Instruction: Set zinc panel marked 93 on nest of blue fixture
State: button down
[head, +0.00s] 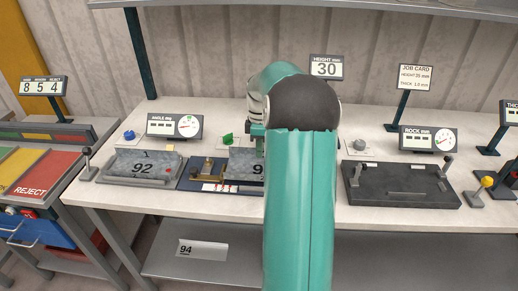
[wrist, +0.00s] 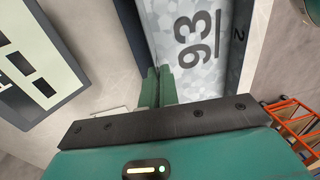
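The zinc panel marked 93 (wrist: 195,40) is a mottled grey plate. In the head view its left part (head: 243,164) shows over the blue fixture (head: 207,184), while my arm hides the rest. The fixture's dark border with a mark 2 (wrist: 238,34) runs along the panel in the wrist view. My gripper (wrist: 159,72) has its green fingers almost together at the panel's near edge and appears shut on it. In the head view it shows at the panel's upper right (head: 258,147). Whether the panel rests fully in the nest is hidden.
A grey fixture (head: 108,178) with panel 92 (head: 143,168) stands to the left. A dark rock gauge plate (head: 400,190) is to the right. Panel 94 (head: 202,249) lies on the lower shelf. Signs and a green knob (head: 228,139) stand behind the fixtures.

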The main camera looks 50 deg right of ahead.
jog(key=c, duration=1.6)
grip_release()
jog(key=r, duration=0.4)
jog(key=d+r, duration=0.1)
jog(key=r, duration=0.4)
jog(key=w+r, duration=0.1)
jog(key=r, duration=0.3)
jog(key=shift+w+d+r, duration=0.1)
jog(key=shift+d+r, duration=0.1)
jog(key=shift+r, duration=0.15)
